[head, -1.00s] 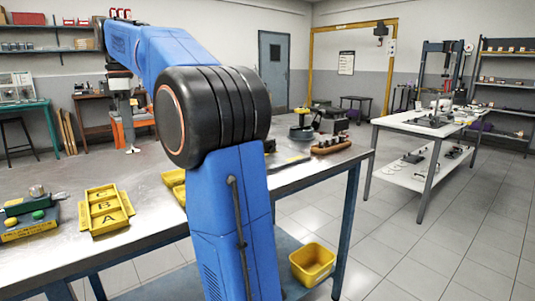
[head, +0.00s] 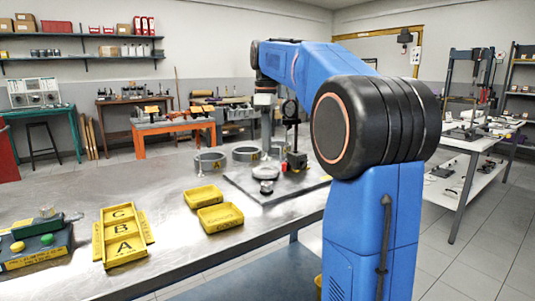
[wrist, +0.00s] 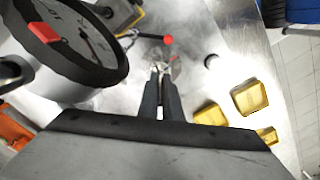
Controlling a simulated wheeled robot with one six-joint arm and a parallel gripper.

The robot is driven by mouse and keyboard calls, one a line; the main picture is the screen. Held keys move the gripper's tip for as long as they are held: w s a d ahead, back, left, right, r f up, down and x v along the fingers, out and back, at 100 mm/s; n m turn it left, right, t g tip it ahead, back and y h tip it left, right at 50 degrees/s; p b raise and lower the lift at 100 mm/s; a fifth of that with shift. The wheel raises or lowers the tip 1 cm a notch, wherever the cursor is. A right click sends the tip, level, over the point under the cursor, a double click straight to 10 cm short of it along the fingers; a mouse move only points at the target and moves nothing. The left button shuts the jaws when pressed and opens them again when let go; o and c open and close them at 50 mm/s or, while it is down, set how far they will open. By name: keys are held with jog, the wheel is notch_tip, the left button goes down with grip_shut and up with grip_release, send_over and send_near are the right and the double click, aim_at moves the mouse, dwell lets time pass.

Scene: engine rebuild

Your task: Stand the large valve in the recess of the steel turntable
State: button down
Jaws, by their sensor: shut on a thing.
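My gripper (head: 267,138) hangs over the far part of the steel bench in the head view. In the wrist view its two dark fingers (wrist: 161,70) are shut on a thin, pale metal piece, which looks like the large valve's stem (wrist: 160,65). The valve's lower end is hard to make out against the bright steel. A round steel disc (head: 265,172), apparently the turntable, sits on a dark plate (head: 245,186) below the gripper. Its recess cannot be made out, and I cannot tell whether the valve touches it.
A dial gauge (wrist: 75,45) is very close on the wrist view's left, near a red ball (wrist: 168,39). A small knob-like part (head: 267,187) stands in front of the disc. Yellow bins (head: 220,217), a lettered yellow tray (head: 124,240) and grey rings (head: 210,162) stand on the bench.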

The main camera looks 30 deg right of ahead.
aim_at(266, 155)
jog(key=shift+a+f, duration=0.1)
jog(key=shift+f, duration=1.85)
jog(key=c, duration=1.9)
grip_release()
jog(key=shift+f, duration=0.15)
jog(key=shift+c, duration=0.2)
notch_tip(266, 155, up, 12)
jog(key=shift+r, duration=0.15)
